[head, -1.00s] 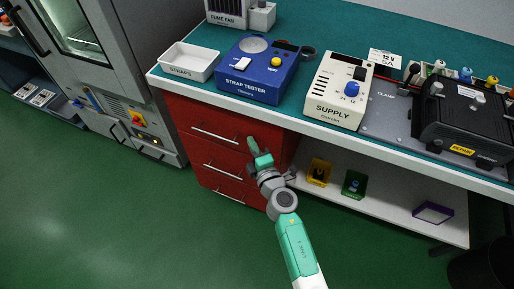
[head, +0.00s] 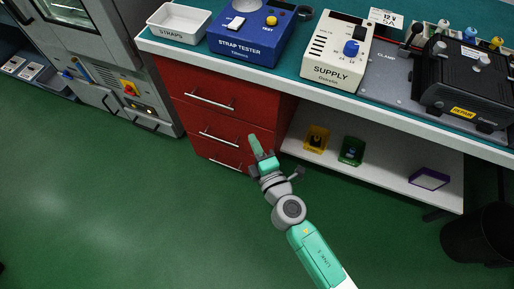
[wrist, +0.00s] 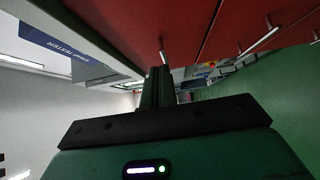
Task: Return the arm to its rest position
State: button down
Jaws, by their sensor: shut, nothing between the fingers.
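My gripper (head: 255,146) is in front of the red drawer unit (head: 181,89) under the bench, level with its lower drawers in the head view. Its fingers are together with nothing between them. In the wrist view the shut fingers (wrist: 158,88) point forward, with the red drawer fronts (wrist: 150,30) at the upper part of the picture. My arm reaches up from the lower right of the head view. I cannot tell the exact gap between the fingertips and the drawers.
The bench carries a white STRAPS tray (head: 179,37), a blue strap tester (head: 243,48), a cream supply (head: 333,74) and a black clamped unit (head: 465,80). A low shelf (head: 385,178) holds yellow, green and purple items. A dark bin (head: 474,236) stands right. Green floor is open at left.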

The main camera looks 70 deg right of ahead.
jog(key=shift+v, duration=0.95)
jog(key=shift+w, duration=0.1)
jog(key=w+a+r+m+t+p, duration=0.25)
jog(key=w+a+r, duration=0.3)
jog(key=r, duration=0.85)
jog(key=w+a+r+m+t+y+p, duration=0.15)
jog(key=w+a+r+m+p, duration=0.35)
jog(key=r, duration=0.9)
jog(key=w+a+r+m+t+p, duration=0.25)
jog(key=w+a+r, duration=0.3)
jog(key=r, duration=0.95)
jog(key=s+a+r+n+t+y+p, duration=0.1)
jog(key=a+r+t+y+p, duration=0.2)
jog(key=a+r, duration=0.55)
jog(key=s+a+r+t+y+p, duration=0.25)
jog(key=a+r+y, duration=0.25)
jog(key=r, duration=0.6)
jog(key=s+a+r+n+t+y+p, duration=0.1)
jog(key=a+r+y+p, duration=0.35)
jog(key=a+r, duration=0.4)
notch_tip(320, 180, up, 36)
jog(key=d+p, duration=0.1)
jog(key=p, duration=3.2)
jog(key=shift+w+d+f+p, duration=0.15)
jog(key=shift+w+f+p, duration=0.1)
jog(key=shift+w+p, duration=0.15)
